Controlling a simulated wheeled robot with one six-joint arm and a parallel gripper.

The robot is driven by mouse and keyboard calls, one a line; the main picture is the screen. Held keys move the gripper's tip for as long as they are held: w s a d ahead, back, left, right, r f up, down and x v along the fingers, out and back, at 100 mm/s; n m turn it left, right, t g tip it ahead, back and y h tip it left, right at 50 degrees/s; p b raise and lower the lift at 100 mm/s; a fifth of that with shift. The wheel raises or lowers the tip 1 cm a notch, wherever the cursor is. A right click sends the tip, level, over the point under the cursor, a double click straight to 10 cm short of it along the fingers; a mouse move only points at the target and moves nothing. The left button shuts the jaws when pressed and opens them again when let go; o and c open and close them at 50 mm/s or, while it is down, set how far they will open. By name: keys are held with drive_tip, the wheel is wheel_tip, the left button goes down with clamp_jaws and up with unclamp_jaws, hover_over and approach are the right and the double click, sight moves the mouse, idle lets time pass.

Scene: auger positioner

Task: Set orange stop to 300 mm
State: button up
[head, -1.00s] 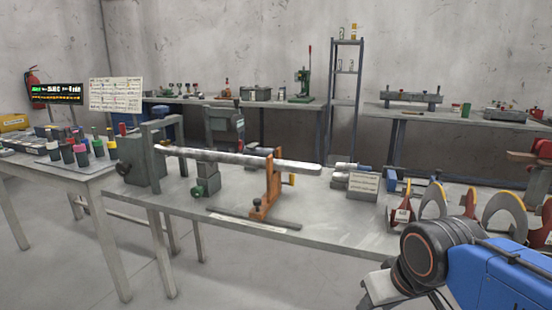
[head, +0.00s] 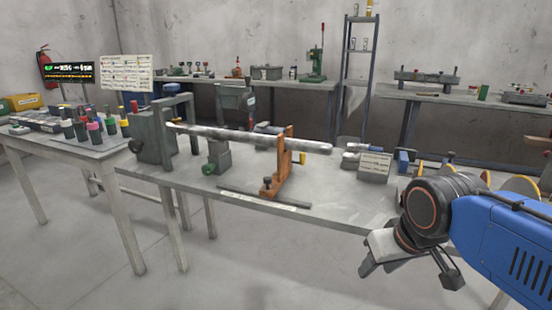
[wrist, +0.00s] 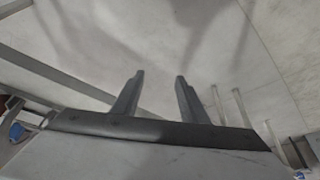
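The orange stop (head: 270,185) stands upright on the workbench near the middle of the head view, by a dark rail (head: 240,196) with a pale strip along the bench's front edge. A long grey bar (head: 240,138) runs across its upper part. A dark knob shows at the stop's foot. Scale marks are too small to read. My gripper (head: 412,276) is at the lower right in the head view, in front of the bench and apart from the stop. In the wrist view its two fingers (wrist: 157,85) are spread with nothing between them, over bare floor.
The workbench (head: 345,208) has a grey headstock (head: 152,140) at its left and a small sign (head: 374,167) at its right. A side table (head: 95,160) with colored cylinders stands at left. Floor in front is free. A back bench and shelf rack (head: 357,85) line the wall.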

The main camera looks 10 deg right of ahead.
drive_tip(key=w+a+r+n, duration=0.1)
drive_tip(key=w+a+r, duration=0.3)
drive_tip(key=w+r, duration=0.35)
drive_tip(key=w+a+r+n, duration=0.1)
drive_tip(key=w+a+r, duration=0.3)
drive_tip(key=w+r, duration=0.35)
drive_tip(key=y, duration=0.1)
approach(268, 178)
drive_tip(key=shift+n+g, duration=0.3)
drive_tip(key=shift+n, duration=0.1)
drive_tip(key=x, duration=0.8)
drive_tip(key=shift+w+a+f, duration=0.1)
drive_tip(key=shift+w, duration=0.1)
